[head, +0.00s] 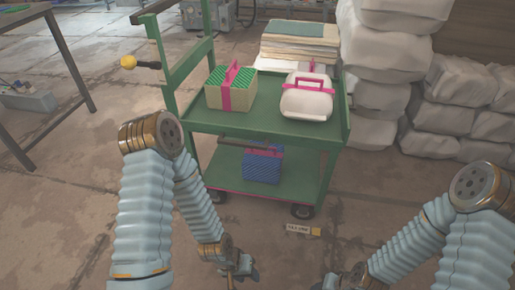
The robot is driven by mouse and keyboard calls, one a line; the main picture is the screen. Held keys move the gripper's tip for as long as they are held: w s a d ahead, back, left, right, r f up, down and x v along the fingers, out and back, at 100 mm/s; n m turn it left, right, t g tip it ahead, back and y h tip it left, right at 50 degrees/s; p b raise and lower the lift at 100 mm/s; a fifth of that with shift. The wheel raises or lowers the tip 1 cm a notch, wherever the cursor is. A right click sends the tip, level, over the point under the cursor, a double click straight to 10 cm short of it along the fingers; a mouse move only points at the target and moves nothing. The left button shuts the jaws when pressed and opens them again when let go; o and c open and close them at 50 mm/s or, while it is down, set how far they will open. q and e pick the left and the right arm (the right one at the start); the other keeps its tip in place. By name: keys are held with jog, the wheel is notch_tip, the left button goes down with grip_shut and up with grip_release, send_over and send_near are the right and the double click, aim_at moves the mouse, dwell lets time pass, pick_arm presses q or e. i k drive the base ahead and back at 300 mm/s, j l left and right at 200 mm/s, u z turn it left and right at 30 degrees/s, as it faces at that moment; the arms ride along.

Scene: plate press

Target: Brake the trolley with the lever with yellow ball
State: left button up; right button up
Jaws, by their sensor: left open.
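The green trolley (265,125) stands ahead of me, with an upper and a lower shelf. The lever's yellow ball (128,62) sticks out to the left of the trolley's left upright, on a short dark shaft (149,65) that looks near level. My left gripper (240,272) is low at the bottom middle, in front of the trolley, open and empty, far below and right of the ball. My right gripper (328,283) is at the bottom edge, partly cut off; its jaws do not show clearly. Neither gripper touches the trolley.
The upper shelf holds a green-topped box (231,90) and a white bundle (307,98), both with pink straps. A blue box (262,166) is on the lower shelf. White sacks (390,60) are piled at right. A table (58,40) stands at left; floor between is clear.

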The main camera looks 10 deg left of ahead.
aim_at(128, 62)
jog(key=u, duration=1.4)
